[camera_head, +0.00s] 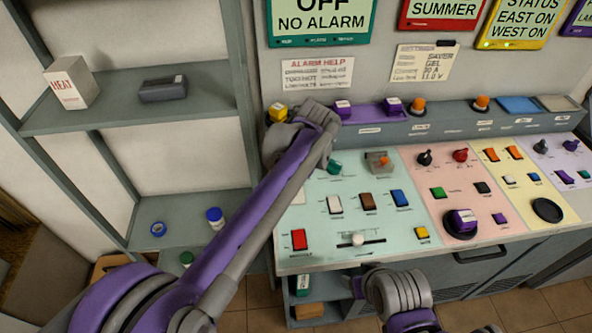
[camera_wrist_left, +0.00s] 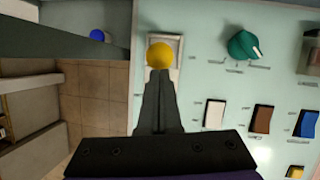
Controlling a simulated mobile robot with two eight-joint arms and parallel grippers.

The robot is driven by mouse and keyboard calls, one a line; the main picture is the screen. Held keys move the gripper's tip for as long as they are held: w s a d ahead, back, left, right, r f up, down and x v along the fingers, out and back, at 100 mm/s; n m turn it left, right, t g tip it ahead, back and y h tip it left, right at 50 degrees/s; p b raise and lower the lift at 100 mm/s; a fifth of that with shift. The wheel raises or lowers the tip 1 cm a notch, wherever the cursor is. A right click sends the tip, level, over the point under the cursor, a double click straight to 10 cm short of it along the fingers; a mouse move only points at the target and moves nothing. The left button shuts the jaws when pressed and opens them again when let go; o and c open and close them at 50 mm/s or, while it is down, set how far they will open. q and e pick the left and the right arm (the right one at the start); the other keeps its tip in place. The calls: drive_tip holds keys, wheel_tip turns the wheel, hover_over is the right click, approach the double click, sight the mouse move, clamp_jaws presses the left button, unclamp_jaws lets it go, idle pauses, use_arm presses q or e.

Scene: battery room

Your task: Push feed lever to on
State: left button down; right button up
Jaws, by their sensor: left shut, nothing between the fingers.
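A lever with a yellow ball knob (camera_wrist_left: 160,54) stands on a pale metal plate (camera_wrist_left: 176,75) at the left edge of the control panel in the left wrist view. My left gripper (camera_wrist_left: 158,76) is shut and empty, its fingertips right at the near side of the yellow knob. I cannot tell whether they touch. In the head view my left arm hides the lever and the fingertips. I cannot read an on or off mark by the lever. My right arm shows at the bottom of the head view, but its gripper cannot be made out.
A teal knob (camera_wrist_left: 243,45) is right of the lever. A white rocker (camera_head: 335,204), a brown rocker (camera_head: 367,201), a blue rocker (camera_head: 399,198) and a red switch (camera_head: 299,240) are on the panel. A slider (camera_head: 358,240) lies near its front edge. Shelves (camera_head: 140,100) stand left.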

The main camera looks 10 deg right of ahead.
use_arm(q)
drive_tip(key=shift+w, duration=0.5)
idle(0.3)
drive_tip(key=p+v, duration=0.1)
drive_tip(key=v, duration=1.2)
drive_tip(key=shift+d+p, duration=0.2)
drive_tip(key=shift+p, duration=0.1)
drive_tip(key=shift+a, duration=0.1)
